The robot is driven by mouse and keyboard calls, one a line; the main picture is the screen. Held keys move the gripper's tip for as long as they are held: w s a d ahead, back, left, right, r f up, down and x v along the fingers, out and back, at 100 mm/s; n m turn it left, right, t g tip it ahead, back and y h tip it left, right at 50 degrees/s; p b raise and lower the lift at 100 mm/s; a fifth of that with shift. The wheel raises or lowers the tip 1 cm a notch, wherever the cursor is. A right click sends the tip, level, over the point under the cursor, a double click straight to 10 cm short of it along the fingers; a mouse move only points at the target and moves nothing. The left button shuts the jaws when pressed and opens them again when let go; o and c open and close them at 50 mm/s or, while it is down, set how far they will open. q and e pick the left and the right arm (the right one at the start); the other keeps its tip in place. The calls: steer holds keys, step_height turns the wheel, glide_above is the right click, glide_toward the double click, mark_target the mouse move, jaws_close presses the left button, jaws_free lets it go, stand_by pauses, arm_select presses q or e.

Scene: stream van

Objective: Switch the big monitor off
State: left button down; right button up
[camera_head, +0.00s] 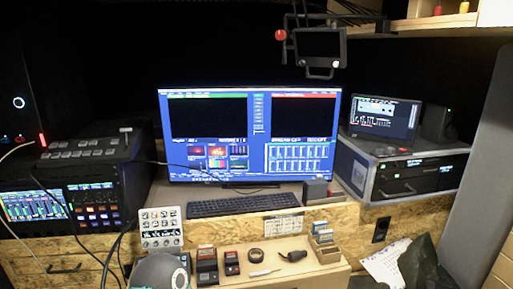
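The big monitor (252,136) stands in the middle of the desk. Its screen is lit: blue, with two black panes at the top under green and red bars, small coloured pictures at lower left and a grid of tiles at lower right. No power button can be made out on its frame. Neither of my grippers shows in the head view.
A black keyboard (243,203) lies before the monitor. A control deck (94,147) sits left, a small lit screen (385,117) on a rack case (361,171) right. A small camera monitor (318,46) hangs above. A lower shelf (300,268) holds small items.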

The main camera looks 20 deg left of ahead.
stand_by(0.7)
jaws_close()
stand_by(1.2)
